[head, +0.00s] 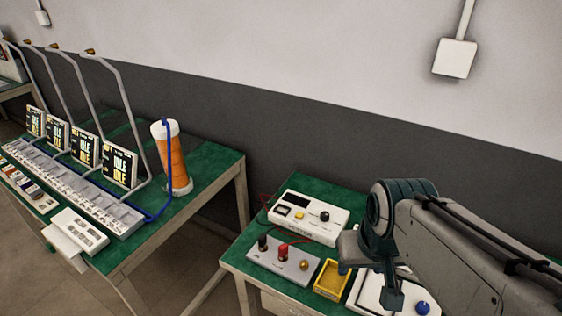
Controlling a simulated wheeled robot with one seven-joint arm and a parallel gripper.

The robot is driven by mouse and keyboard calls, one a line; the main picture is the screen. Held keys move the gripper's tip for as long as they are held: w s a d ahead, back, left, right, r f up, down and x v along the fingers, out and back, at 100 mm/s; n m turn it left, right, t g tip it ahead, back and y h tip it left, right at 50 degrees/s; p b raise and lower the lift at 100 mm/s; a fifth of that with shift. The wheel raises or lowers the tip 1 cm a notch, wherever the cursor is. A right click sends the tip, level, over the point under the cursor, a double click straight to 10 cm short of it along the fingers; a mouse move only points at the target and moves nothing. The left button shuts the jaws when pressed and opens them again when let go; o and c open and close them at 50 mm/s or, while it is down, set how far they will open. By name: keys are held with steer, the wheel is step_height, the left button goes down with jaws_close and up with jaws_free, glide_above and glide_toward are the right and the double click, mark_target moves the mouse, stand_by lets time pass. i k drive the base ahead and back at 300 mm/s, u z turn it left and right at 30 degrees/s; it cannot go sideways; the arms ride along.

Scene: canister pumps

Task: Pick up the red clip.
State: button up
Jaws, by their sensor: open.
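The red clip (283,252) stands upright on a pale grey panel (268,268) on the near green-topped table. A black clip or post (263,243) stands to its left on the same panel, and a brass knob (304,265) is to its right. A red wire runs close by the red clip. My gripper (375,272) is open, to the right of the red clip and apart from it, above the right part of the table. I cannot tell its exact height. My arm hides part of the table behind it.
A white meter box (308,217) stands behind the panel. A yellow tray (331,281) lies between the panel and my gripper. A white device with a blue knob (422,307) is partly hidden under my arm. Another table at left holds an orange canister (172,160) and several displays.

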mark_target(283, 249)
steer(key=z, duration=0.05)
steer(key=k, duration=0.5)
steer(key=u, duration=0.8)
steer(key=i, duration=0.75)
steer(key=z, duration=0.55)
